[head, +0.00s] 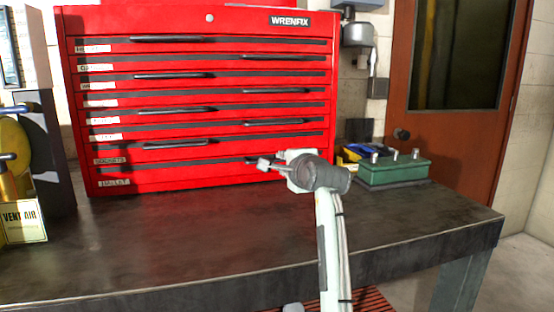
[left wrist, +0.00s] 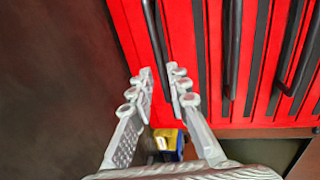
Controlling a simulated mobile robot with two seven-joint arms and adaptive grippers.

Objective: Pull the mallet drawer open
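The red tool chest (head: 215,175) stands on the bench. Its lowest drawer front carries the MALLET label (head: 114,183) and looks closed. That drawer's dark bar handle sits toward the right and is mostly hidden behind my left gripper in the head view. My left gripper (head: 272,164) is at the lower right of the chest front. In the left wrist view its two fingers (left wrist: 160,78) are apart, with a dark bar handle (left wrist: 153,30) running into the narrow gap between their tips. Contact with the bar cannot be made out. My right gripper is not in view.
Several labelled drawers with bar handles sit above, all closed. A green box (head: 393,170) stands on the bench right of the chest. A VENT AIR carton (head: 24,222) is at far left. The dark bench top (head: 200,235) before the chest is clear.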

